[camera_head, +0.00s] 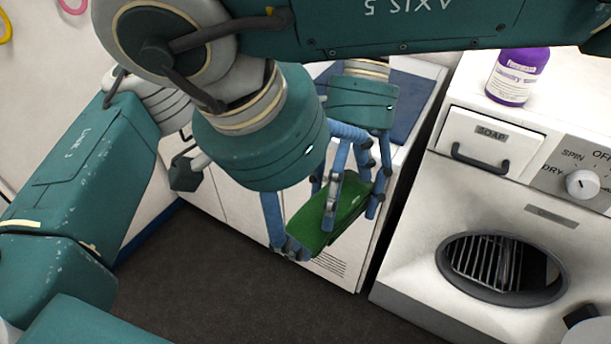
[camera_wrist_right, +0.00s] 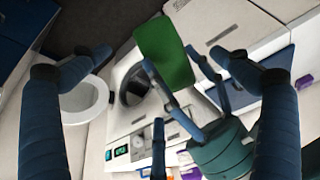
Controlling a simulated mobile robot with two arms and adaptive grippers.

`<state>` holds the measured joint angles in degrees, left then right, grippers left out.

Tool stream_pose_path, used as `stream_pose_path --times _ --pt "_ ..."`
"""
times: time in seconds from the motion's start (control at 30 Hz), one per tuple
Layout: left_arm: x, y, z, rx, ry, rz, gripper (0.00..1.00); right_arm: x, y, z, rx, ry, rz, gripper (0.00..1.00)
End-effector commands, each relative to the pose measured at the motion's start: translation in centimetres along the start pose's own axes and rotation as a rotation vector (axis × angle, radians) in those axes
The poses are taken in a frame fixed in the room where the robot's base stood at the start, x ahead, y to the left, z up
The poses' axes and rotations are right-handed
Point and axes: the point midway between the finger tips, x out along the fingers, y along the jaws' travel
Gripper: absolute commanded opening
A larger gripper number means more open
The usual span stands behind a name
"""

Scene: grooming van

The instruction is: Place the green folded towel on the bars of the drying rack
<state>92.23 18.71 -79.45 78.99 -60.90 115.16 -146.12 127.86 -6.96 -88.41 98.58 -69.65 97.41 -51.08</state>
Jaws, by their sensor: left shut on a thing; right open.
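The green folded towel (camera_head: 345,212) hangs in the air in the middle of the head view, slightly tilted. It also shows in the right wrist view (camera_wrist_right: 165,52). My left gripper (camera_head: 358,192) is behind it, pointing down, and shut on its far end. My right gripper (camera_head: 312,238) is nearer, with its fingers spread on either side of the towel's near end. Its open fingers (camera_wrist_right: 160,57) frame the towel in the right wrist view; whether they touch it cannot be told. No free-standing drying rack is seen; metal bars (camera_head: 482,262) show inside the round machine opening.
A white machine (camera_head: 410,255) stands at the right, with a purple bottle (camera_head: 517,77) on top. White cabinets (camera_head: 235,205) stand behind the grippers. Dark floor (camera_head: 215,280) below is clear. The right wrist view shows a round white door (camera_wrist_right: 84,101) standing open.

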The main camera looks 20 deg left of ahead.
Motion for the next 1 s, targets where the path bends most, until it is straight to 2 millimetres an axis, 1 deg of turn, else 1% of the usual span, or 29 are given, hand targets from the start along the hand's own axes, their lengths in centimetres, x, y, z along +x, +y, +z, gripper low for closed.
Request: stream_pose_path --times 0.03,0.2,0.4,0.6,0.83,0.87,0.9,0.97,1.0 --pt "0.0 0.0 0.0 0.000 0.000 0.000 0.34 1.1 0.0 0.0 0.000 -0.002 0.002 0.99" --pt "0.0 0.0 0.0 0.000 0.000 0.000 0.34 4.3 0.1 0.1 0.001 -0.003 0.002 0.99" --pt "0.0 0.0 0.0 0.000 0.000 0.000 0.34 7.0 0.0 0.1 0.002 -0.004 0.000 0.99" --pt "0.0 0.0 0.0 0.000 0.000 0.000 0.34 8.0 0.0 0.1 0.002 -0.003 -0.001 0.99" --pt "0.0 0.0 0.0 0.000 0.000 0.000 0.34 8.0 0.0 0.1 0.002 -0.003 -0.001 0.99" --pt "0.0 0.0 0.0 0.000 0.000 0.000 0.34 8.0 0.0 0.1 0.002 -0.003 -0.001 0.97" --pt "0.0 0.0 0.0 0.000 0.000 0.000 0.34 8.0 0.0 0.1 0.002 -0.003 -0.001 0.89" --pt "0.0 0.0 0.0 0.000 0.000 0.000 0.34 8.0 0.0 0.1 0.002 -0.003 -0.001 0.77" --pt "0.0 0.0 0.0 0.000 0.000 0.000 0.34 8.0 0.0 0.1 0.002 -0.003 -0.001 0.69"
